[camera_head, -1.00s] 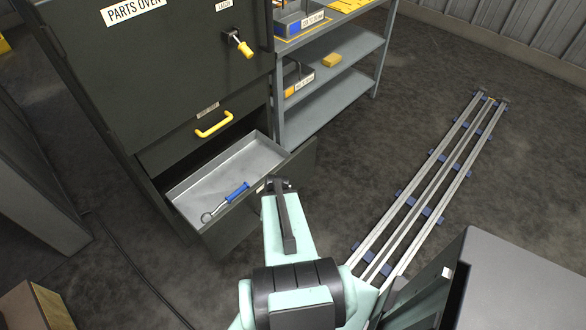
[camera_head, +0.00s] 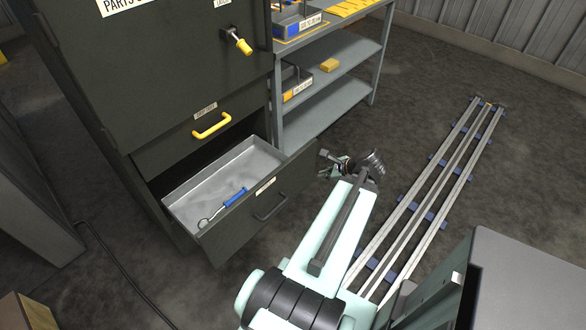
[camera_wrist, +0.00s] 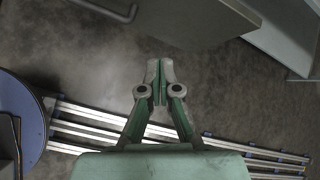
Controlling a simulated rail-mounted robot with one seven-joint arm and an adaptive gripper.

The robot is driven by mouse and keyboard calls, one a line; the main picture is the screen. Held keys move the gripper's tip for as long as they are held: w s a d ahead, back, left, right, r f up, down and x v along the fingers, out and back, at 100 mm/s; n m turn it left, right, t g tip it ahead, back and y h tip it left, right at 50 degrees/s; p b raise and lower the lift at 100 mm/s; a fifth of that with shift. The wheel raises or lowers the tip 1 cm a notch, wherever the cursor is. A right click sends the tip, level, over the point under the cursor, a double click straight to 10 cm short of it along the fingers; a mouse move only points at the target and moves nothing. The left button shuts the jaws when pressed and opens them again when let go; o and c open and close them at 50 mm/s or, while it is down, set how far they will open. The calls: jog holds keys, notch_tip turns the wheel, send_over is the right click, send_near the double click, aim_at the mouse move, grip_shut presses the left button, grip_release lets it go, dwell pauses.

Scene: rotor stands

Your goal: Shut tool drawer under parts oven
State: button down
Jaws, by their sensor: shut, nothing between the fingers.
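The tool drawer (camera_head: 236,158) stands pulled out of the dark parts oven (camera_head: 165,70) in the head view. A wrench with a blue handle (camera_head: 234,197) lies inside it. The drawer front has a dark bar handle (camera_head: 270,208) and a pale label. My gripper (camera_head: 325,163) is just right of the drawer front's right end, partly hidden by my wrist; I cannot tell the exact gap. In the wrist view my gripper (camera_wrist: 160,75) has its fingertips together and empty, with floor around them. A dark bar handle (camera_wrist: 106,11) shows at the top left there.
A grey shelf unit (camera_head: 335,105) with bins and a yellow block stands right of the oven. A floor rail (camera_head: 425,195) runs along the right. A yellow handle (camera_head: 212,125) sits above the drawer, and a yellow-gripped latch (camera_head: 240,42) higher up. Floor beyond the shelf is clear.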

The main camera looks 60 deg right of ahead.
jog(key=w+r+m, duration=0.1)
jog(key=r+m, duration=0.1)
jog(key=m, duration=0.1)
jog(key=m+t, duration=0.1)
jog(key=m, duration=0.1)
send_near(289, 166)
notch_tip(289, 166, down, 4)
jog(key=w, duration=0.3)
jog(key=shift+d+f+b, duration=0.1)
jog(key=shift+d+b, duration=0.2)
jog(key=shift+b, duration=0.1)
jog(key=shift+w+d, duration=0.15)
jog(key=shift+w, duration=0.6)
